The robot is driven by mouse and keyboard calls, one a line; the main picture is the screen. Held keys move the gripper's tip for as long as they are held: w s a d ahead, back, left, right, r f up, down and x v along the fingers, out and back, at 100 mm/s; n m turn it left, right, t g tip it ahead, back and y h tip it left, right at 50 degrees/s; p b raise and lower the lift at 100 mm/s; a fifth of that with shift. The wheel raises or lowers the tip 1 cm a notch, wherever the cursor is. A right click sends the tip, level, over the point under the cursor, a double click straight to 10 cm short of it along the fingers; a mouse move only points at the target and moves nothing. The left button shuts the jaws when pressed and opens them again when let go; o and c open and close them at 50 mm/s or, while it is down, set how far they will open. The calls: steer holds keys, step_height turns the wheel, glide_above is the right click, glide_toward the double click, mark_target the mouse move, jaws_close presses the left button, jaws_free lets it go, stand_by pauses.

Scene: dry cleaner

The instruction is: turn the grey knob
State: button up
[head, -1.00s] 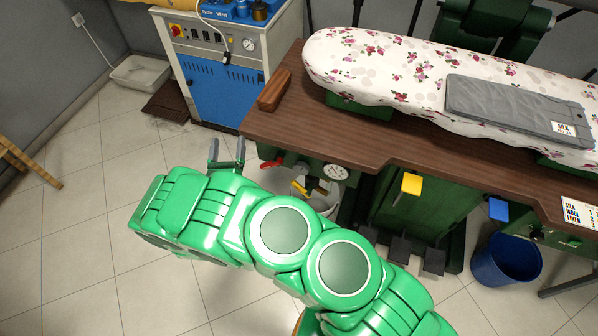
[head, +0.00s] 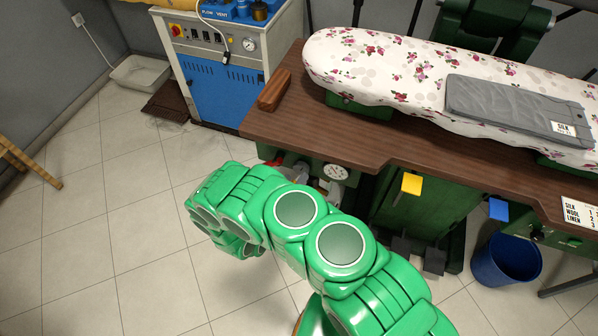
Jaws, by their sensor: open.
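I cannot pick out the grey knob for sure. Beneath the front edge of the brown table (head: 330,130) is a green panel with a white-faced round gauge (head: 336,172). A small grey shape (head: 297,173) shows just left of the gauge, partly covered by my arm, and I cannot tell what it is. A dark knob-like part (head: 537,233) sits under the table at the far right. My green arm reaches up to the area below the table's left front.
A floral ironing board (head: 400,65) with a folded grey garment (head: 510,105) stands on the table. A wooden block (head: 274,90) lies at its left corner. Yellow (head: 411,184) and blue (head: 498,209) tags hang below. A blue bin (head: 506,260) stands right.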

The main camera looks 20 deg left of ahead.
mark_target(300, 171)
steer(key=shift+w+d, duration=0.15)
steer(key=shift+w, duration=0.95)
steer(key=shift+w+d, duration=0.1)
steer(key=shift+w, duration=0.95)
steer(key=shift+c, duration=0.3)
steer(key=c, duration=1)
